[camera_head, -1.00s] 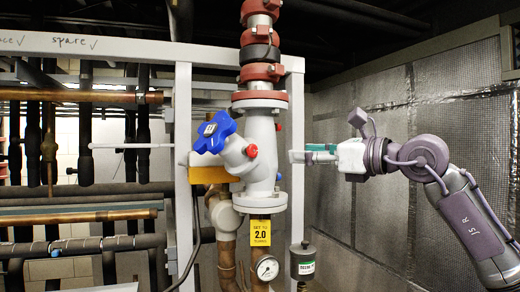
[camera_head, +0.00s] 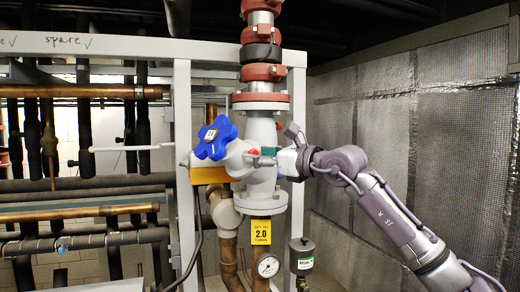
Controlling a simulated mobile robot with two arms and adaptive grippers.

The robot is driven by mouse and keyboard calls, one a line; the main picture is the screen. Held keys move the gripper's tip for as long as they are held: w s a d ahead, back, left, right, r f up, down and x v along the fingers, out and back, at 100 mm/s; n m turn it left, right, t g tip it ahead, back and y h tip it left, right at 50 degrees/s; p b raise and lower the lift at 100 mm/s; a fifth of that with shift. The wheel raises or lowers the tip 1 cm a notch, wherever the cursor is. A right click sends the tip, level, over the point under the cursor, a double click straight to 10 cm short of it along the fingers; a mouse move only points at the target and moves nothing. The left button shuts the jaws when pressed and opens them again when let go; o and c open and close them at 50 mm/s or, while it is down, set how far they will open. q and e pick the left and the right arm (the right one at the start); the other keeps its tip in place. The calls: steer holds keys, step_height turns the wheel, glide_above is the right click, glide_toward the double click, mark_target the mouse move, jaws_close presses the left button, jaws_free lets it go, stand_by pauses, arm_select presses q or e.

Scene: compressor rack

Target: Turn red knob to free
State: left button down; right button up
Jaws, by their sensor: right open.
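The grey valve body (camera_head: 262,185) stands in the middle of the head view, with a large blue handwheel (camera_head: 212,137) on its left. The small red knob (camera_head: 253,152) sits on the valve's side branch, just right of the handwheel. It is partly hidden by my right gripper's fingers. My right gripper (camera_head: 263,158) comes in from the right, in front of the valve, with its open fingers at the red knob. I cannot tell whether they touch it. My left gripper is not in view.
A yellow "2.0" tag (camera_head: 261,232) and a pressure gauge (camera_head: 268,265) hang below the valve. A light frame post (camera_head: 183,215) stands at left and another behind the valve. Pipes run across the left.

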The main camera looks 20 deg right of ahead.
jaws_close()
stand_by(0.4)
steer(key=shift+a+f+n+b, duration=0.1)
steer(key=shift+n+b, duration=0.65)
steer(key=shift+n, duration=3.75)
steer(key=shift+a+f+n+b, duration=0.1)
steer(key=shift+n+b, duration=0.65)
steer(key=shift+n, duration=3.75)
